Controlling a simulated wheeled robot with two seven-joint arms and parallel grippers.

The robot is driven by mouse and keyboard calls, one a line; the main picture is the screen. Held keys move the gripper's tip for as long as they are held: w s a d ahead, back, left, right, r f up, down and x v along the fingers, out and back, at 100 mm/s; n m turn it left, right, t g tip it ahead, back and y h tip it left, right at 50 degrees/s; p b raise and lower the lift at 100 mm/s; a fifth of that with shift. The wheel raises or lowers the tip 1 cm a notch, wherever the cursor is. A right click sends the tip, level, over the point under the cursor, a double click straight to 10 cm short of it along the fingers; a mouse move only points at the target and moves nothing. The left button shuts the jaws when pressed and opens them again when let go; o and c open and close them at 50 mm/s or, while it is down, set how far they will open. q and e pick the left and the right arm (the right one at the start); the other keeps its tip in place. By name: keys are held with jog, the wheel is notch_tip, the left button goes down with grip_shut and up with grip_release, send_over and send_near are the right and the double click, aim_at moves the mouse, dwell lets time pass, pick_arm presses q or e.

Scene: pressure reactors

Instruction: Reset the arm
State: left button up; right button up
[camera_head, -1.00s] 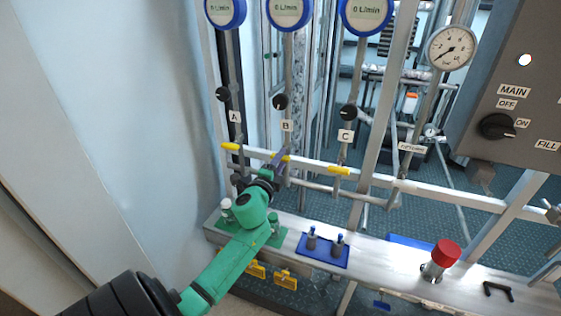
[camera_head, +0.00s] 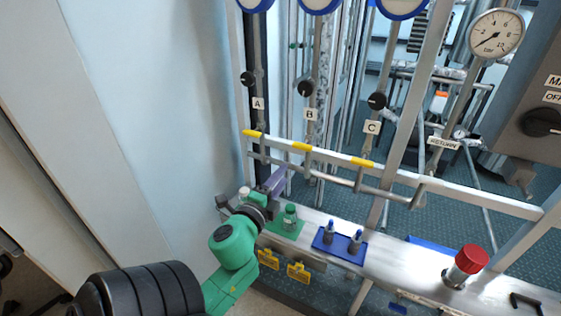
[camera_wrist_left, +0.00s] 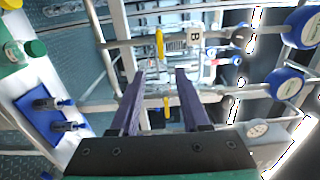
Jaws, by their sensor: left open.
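My left gripper (camera_head: 277,180) has dark purple fingers on a green and black arm and is in front of the rack, below the yellow handles. In the left wrist view its two fingers (camera_wrist_left: 160,74) are spread apart with nothing held between them. Three yellow valve handles stand on the pale rail: one under A (camera_head: 253,133), one under B (camera_head: 301,147) and one under C (camera_head: 362,162). In the wrist view a yellow handle (camera_wrist_left: 160,46) near the B label shows beyond the fingertips, apart from them. My right gripper is out of view.
On the metal shelf below are a green tray with bottles (camera_head: 290,218), a blue tray (camera_head: 340,246) with two small items, and a red knob (camera_head: 472,258). A pressure gauge (camera_head: 497,35) is upper right. A pale wall panel (camera_head: 150,100) is at left.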

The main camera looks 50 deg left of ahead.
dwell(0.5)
pick_arm(q)
jog(key=s+d+f+n+g+h, duration=0.2)
jog(key=f+n+g, duration=0.15)
jog(key=f, duration=1.35)
jog(key=s+d+f+n+g+h, duration=0.1)
jog(key=s+f+n+g, duration=0.2)
jog(key=f, duration=1.5)
jog(key=s+d+f+n+g+h, duration=0.1)
jog(key=s+d+f+n+g, duration=0.15)
jog(key=s+f, duration=0.5)
jog(key=s+d+f+n+g+h, duration=0.1)
jog(key=s+d+f+g, duration=0.35)
jog(key=f, duration=0.55)
jog(key=s+d+f+n+g, duration=0.1)
jog(key=s+f, duration=0.1)
jog(key=s, duration=0.4)
jog(key=s+f+n+g, duration=0.1)
jog(key=s+f, duration=0.2)
jog(key=s, duration=0.4)
jog(key=shift+d+f+h, duration=0.15)
jog(key=shift+d+h, duration=0.25)
jog(key=shift+s+g, duration=0.1)
jog(key=shift+g, duration=0.15)
